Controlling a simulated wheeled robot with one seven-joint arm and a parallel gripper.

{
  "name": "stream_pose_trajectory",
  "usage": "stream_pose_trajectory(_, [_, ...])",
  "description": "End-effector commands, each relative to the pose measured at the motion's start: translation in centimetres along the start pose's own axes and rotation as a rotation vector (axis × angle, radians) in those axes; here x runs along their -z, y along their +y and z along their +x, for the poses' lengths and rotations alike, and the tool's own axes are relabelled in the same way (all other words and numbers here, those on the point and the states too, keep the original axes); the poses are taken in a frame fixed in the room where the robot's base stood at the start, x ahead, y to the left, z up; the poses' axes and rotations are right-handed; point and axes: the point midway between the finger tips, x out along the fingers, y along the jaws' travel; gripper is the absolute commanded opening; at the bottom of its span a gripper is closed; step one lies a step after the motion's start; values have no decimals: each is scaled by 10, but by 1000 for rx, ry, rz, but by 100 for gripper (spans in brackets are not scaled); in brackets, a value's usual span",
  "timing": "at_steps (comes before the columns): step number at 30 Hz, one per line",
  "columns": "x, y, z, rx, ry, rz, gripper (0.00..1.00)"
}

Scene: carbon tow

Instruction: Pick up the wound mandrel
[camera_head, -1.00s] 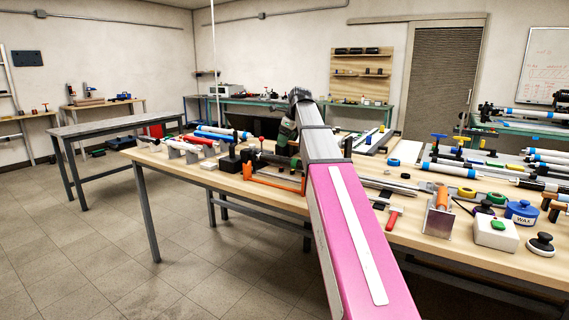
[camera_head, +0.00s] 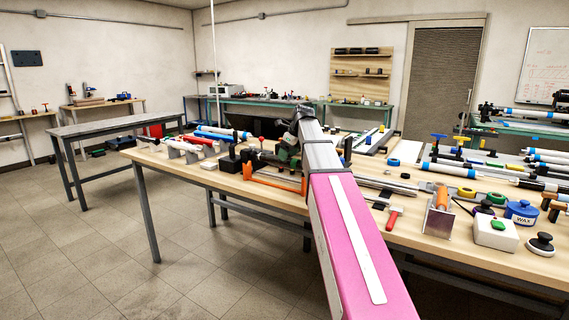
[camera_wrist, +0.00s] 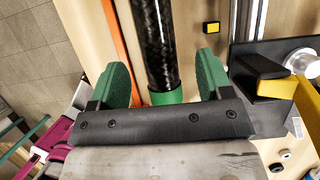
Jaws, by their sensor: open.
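The wound mandrel (camera_wrist: 155,45) shows in the wrist view as a glossy black woven-carbon tube with a green band (camera_wrist: 165,96) at its near end. My gripper (camera_wrist: 162,75) is open, with one green finger on each side of the tube. Gaps show between the tube and both fingers, and the wider gap is on the right. In the head view my gripper (camera_head: 287,153) is low over the wooden bench, mostly behind my arm. My arm hides much of the mandrel there.
In the wrist view, a black bracket with a yellow-topped block (camera_wrist: 272,88) stands close to the right finger. Metal rods (camera_wrist: 247,25) lie beyond it. Red and blue tubes fill the bench's left end.

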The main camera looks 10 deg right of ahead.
Motion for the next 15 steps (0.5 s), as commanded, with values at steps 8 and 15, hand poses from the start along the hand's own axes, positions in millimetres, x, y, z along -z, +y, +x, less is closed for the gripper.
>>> stream_pose_trajectory(8, [1, 2, 33, -1, 1, 0, 72])
stream_pose_trajectory(15, [1, 2, 34, 0, 0, 0, 66])
